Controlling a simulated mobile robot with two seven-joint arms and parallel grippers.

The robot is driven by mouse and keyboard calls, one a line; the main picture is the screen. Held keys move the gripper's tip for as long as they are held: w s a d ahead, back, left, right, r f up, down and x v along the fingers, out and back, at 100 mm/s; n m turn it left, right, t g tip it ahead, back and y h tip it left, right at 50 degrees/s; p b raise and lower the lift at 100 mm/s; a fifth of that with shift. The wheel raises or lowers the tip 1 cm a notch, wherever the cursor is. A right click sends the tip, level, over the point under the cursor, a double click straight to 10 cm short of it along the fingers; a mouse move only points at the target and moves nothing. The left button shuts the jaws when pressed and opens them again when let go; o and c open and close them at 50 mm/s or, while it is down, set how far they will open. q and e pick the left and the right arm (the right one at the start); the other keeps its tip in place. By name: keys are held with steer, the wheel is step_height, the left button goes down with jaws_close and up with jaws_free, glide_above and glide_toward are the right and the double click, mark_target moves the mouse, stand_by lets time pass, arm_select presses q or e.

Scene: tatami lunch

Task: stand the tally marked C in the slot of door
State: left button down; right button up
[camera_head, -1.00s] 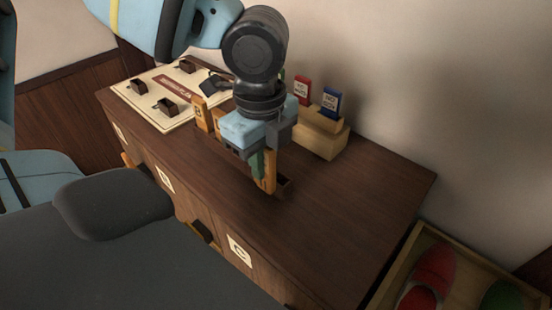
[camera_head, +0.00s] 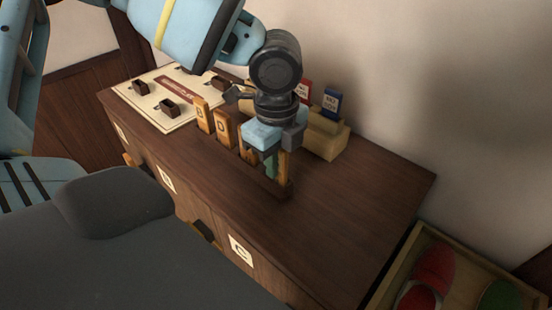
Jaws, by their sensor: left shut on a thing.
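My left gripper (camera_head: 273,152) points down over the dark wooden rack (camera_head: 262,183) on the cabinet top. It is shut on a light wooden tally (camera_head: 284,172), whose lower end is at the right end of the rack. I cannot tell whether that end is inside a slot. The held tally's letter is hidden. Tallies marked B (camera_head: 202,115) and D (camera_head: 222,128) stand upright in the rack to the left, and another tally (camera_head: 245,150) stands partly hidden beside the gripper. A door with a C label (camera_head: 240,250) is on the cabinet front. My right gripper is not in view.
Behind the gripper, a light wooden block (camera_head: 325,140) holds a red card (camera_head: 305,90) and a blue card (camera_head: 332,103). The cabinet top's right side is clear. A shoe tray (camera_head: 450,240) is at lower right.

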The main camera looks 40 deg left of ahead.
arm_select(q)
steer(key=shift+f, duration=0.1)
steer(key=shift+f, duration=0.15)
steer(key=c, duration=1.5)
jaws_free()
steer(key=shift+o, duration=0.2)
steer(key=shift+r, duration=0.3)
step_height(320, 180, up, 6)
steer(key=shift+d+r, duration=0.1)
steer(key=shift+d, duration=0.05)
steer(key=shift+r, duration=0.6)
steer(key=shift+s, duration=0.1)
